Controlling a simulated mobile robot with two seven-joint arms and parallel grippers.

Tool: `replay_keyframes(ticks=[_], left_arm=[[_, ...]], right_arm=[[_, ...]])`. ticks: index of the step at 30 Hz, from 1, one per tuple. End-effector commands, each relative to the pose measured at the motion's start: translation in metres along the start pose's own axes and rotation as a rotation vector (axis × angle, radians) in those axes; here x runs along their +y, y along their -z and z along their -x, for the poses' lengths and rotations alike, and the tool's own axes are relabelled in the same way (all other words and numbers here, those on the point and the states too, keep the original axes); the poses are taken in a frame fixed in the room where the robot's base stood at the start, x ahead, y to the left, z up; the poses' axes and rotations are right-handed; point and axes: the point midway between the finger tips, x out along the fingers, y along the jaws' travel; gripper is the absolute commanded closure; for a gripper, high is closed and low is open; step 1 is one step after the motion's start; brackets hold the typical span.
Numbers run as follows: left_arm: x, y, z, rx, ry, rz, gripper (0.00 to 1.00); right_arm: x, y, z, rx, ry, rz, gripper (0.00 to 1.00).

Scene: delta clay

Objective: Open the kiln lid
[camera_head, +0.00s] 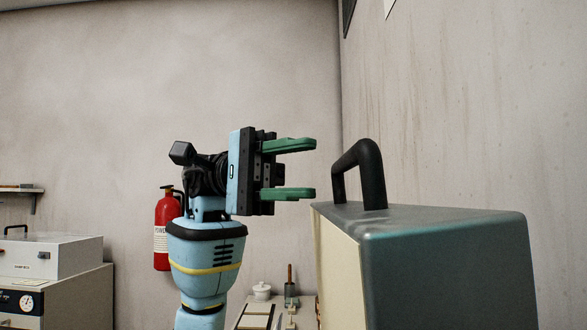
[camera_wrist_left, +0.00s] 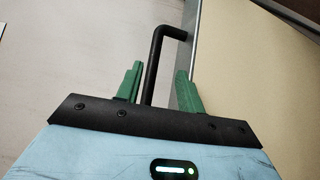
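A large grey block with a cream left face (camera_head: 450,235), which looks like the kiln lid, stands at the right of the head view. Its lower part is cut off by the frame. A black bar handle (camera_head: 372,175) rises from its top near the left edge. My left gripper (camera_head: 314,169) is open and empty, its green fingers pointing right, just left of the handle and apart from it. In the left wrist view the handle (camera_wrist_left: 154,70) shows between the two fingers, beside the lid's cream face (camera_wrist_left: 250,70). My right gripper is not in view.
A red fire extinguisher (camera_head: 163,232) hangs on the back wall. A white box (camera_head: 50,255) with a dark handle sits on a cabinet with a dial at the lower left. A low surface with a white lidded pot (camera_head: 262,291) lies behind my arm.

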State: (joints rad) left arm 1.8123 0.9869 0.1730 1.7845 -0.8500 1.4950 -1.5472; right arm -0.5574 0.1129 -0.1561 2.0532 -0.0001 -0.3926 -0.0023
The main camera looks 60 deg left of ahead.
Motion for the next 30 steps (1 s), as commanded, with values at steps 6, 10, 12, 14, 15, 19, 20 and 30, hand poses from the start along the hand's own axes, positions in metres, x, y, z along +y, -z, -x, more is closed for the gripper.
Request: replay_keyframes(ticks=[6, 10, 12, 14, 15, 19, 20, 30], left_arm=[[0.001, 0.001, 0.011, 0.001, -0.002, 0.002, 0.62], [0.0, 0.0, 0.031, 0.002, -0.002, 0.002, 0.62], [0.001, 0.0, 0.043, 0.002, -0.002, 0.002, 0.62], [0.001, 0.0, 0.052, 0.002, -0.003, 0.003, 0.62], [0.0, 0.0, 0.058, 0.002, -0.001, 0.002, 0.62], [0.001, 0.0, 0.071, 0.001, -0.001, 0.001, 0.62], [0.001, 0.0, 0.074, 0.001, -0.001, 0.0, 0.62], [0.0, 0.0, 0.078, 0.0, 0.0, 0.0, 0.62]], right_arm=[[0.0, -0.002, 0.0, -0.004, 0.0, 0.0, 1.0], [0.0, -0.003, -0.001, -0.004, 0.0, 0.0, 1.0], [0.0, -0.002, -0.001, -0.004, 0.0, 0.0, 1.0], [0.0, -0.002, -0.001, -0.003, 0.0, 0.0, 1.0], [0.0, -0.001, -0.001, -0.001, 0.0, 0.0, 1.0], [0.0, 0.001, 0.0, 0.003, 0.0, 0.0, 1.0], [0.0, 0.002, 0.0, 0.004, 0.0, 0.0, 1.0], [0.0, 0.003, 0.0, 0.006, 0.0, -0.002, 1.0]])
